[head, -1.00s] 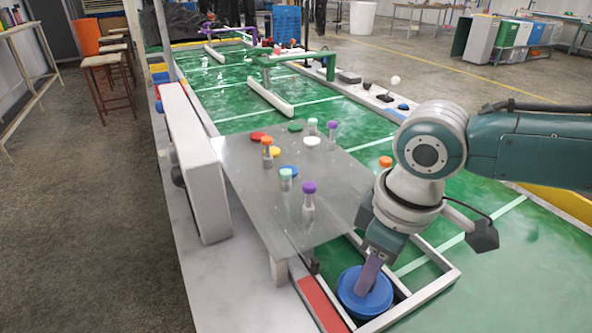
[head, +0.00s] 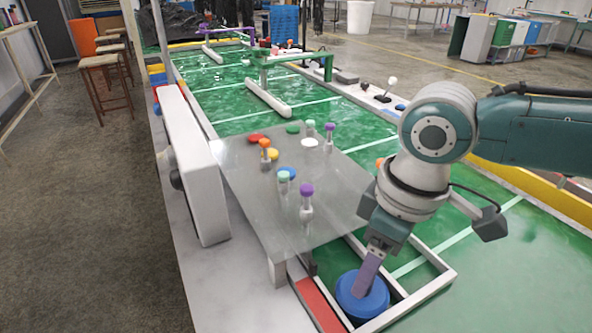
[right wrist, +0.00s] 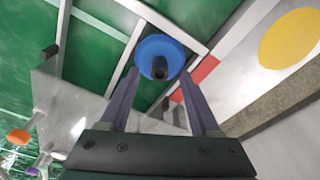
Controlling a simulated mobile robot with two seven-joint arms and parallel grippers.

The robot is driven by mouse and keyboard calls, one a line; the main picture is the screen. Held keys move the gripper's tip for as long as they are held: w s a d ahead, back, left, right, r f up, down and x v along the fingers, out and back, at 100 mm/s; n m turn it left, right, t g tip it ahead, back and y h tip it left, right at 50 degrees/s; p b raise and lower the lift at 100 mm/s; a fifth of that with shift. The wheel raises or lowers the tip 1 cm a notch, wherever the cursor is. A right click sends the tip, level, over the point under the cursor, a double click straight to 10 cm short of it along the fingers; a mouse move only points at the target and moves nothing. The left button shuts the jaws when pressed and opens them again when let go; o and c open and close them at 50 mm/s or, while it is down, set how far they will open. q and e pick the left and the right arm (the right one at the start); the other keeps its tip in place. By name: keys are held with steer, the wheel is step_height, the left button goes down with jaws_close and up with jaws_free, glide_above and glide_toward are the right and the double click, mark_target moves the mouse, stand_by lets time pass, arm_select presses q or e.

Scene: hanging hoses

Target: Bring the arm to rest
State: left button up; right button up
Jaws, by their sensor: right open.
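My right gripper (head: 366,278) points down over a round blue piece (head: 376,301) inside a white frame at the lower middle of the head view. The right wrist view shows its two purple fingers spread apart, with open room between the fingertips (right wrist: 159,75). The blue piece (right wrist: 150,48) lies beyond the tips there, with a dark knob at its middle. The fingers do not appear closed on it. In the head view the near finger hides part of the blue piece. I cannot tell whether the fingers touch it. My left gripper does not show.
A grey translucent plate (head: 245,190) holds several capped vials and coloured discs left of my right arm. A white box (head: 193,165) stands beyond its left edge. The white frame (head: 432,294) surrounds the blue piece. Green floor to the right is mostly clear.

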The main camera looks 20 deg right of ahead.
step_height(320, 180, up, 7)
steer(key=p, duration=0.2)
steer(key=s+a+r+t+y+p, duration=0.2)
steer(key=s+a+r+p, duration=0.6)
steer(key=s+a+p, duration=0.15)
steer(key=s+d+r+m+h+p, duration=0.3)
steer(key=s+d+r+m+p, duration=0.15)
steer(key=s+d+r, duration=0.2)
step_height(320, 180, up, 37)
steer(key=p, duration=3.6)
steer(key=shift+w+a, duration=0.15)
steer(key=shift+a, duration=0.05)
steer(key=shift+a, duration=0.1)
